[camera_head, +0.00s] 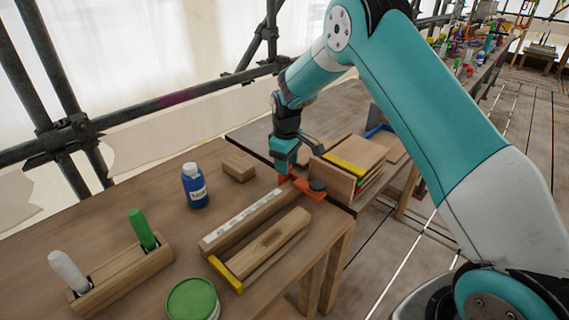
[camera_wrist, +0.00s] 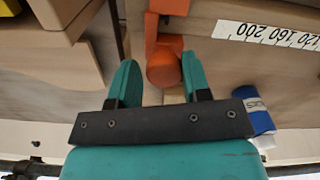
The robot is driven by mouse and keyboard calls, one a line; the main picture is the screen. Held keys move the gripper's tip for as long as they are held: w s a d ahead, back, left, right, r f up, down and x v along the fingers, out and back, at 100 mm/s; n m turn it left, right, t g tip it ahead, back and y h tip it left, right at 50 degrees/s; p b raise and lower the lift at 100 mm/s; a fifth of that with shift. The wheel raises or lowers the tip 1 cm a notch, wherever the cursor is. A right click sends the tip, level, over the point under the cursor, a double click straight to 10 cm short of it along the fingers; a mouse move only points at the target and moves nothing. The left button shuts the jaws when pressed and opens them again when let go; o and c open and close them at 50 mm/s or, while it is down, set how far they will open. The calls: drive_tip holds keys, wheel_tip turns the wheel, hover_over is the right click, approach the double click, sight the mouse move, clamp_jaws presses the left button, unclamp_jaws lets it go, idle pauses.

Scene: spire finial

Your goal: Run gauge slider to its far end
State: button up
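The gauge is a wooden bar (camera_head: 245,222) with a white number strip, lying on the workbench. Its orange slider (camera_head: 308,188) sits at the bar's upper right end, beside the strip. In the wrist view the strip (camera_wrist: 265,35) shows 200 nearest the orange slider (camera_wrist: 152,35). My gripper (camera_head: 284,170) points down over the slider. In the wrist view my gripper's teal fingers (camera_wrist: 160,78) are apart, with the slider's round orange knob (camera_wrist: 163,68) between them. The knob is close to the right finger, and a gap shows at the left finger. Contact cannot be told.
A wooden box with a yellow edge (camera_head: 345,164) stands close right of my gripper. A blue bottle (camera_head: 195,186), a small wood block (camera_head: 239,168), a marker holder (camera_head: 122,280), a green-lidded tin (camera_head: 192,300) and a yellow-ended wooden tool (camera_head: 265,245) are on the bench.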

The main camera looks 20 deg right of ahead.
drive_tip(key=shift+o, duration=1.3)
drive_tip(key=shift+w+d, duration=0.1)
drive_tip(key=shift+d, duration=0.1)
drive_tip(key=shift+a, duration=0.1)
drive_tip(key=shift+a+r, duration=0.1)
drive_tip(key=shift+r, duration=0.05)
wheel_tip(320, 180, up, 17)
drive_tip(key=b, duration=0.1)
drive_tip(key=shift+b, duration=0.4)
drive_tip(key=s+a+r+y, duration=0.15)
drive_tip(key=s+a, duration=0.25)
drive_tip(key=s, duration=0.4)
drive_tip(key=s+a+r, duration=0.3)
drive_tip(key=s+a, duration=0.1)
drive_tip(key=s, duration=0.3)
drive_tip(key=s+a+f+y, duration=0.1)
drive_tip(key=s+a, duration=0.1)
drive_tip(key=s, duration=0.9)
drive_tip(key=s+a+f+y, duration=0.1)
drive_tip(key=s+a, duration=0.2)
drive_tip(key=s, duration=0.8)
drive_tip(key=shift+f+y, duration=0.25)
drive_tip(key=shift+y, duration=0.1)
